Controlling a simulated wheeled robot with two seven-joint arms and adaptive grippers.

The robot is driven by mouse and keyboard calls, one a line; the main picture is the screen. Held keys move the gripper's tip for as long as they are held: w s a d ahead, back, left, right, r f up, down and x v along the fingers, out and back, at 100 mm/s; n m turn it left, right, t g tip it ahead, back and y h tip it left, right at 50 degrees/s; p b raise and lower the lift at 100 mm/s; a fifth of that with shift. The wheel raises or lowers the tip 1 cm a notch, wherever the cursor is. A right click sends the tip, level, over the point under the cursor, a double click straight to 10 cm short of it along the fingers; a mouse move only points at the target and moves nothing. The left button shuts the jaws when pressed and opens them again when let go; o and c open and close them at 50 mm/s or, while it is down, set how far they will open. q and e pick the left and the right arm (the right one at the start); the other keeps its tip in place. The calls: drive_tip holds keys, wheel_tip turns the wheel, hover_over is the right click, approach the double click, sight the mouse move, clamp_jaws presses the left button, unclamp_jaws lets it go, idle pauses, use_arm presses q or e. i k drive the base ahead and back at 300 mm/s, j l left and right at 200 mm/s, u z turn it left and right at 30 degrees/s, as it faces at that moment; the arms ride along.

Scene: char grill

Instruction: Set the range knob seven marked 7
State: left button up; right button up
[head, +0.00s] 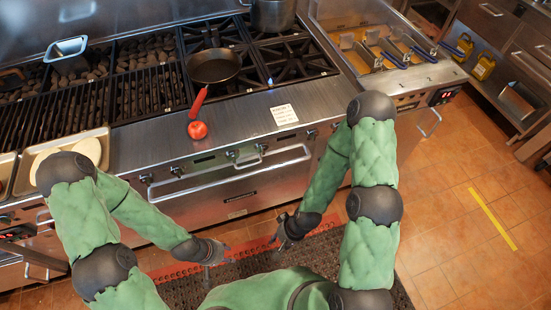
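The range front (215,165) runs below the steel ledge and carries several dark round knobs. I can make out knobs at the left (146,178), beside it (177,170), near the middle (232,154), beside that one (261,147), and at the right (311,135). Their number marks are too small to read, so I cannot tell which is knob seven. My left gripper (218,267) hangs low in front of the range, apart from the knobs, its fingers spread and empty. My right gripper (276,248) is also low, right of the left one, spread and empty.
A black pan (214,67) with a red handle sits on the burners. A red round object (197,130) and a paper card (284,114) lie on the ledge. An oven door handle (232,175) juts out below the knobs. A fryer (385,50) stands right.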

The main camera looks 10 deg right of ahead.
sight(232, 155)
drive_tip(key=k+j+z, duration=0.85)
drive_tip(key=k, duration=0.35)
drive_tip(key=j, duration=0.1)
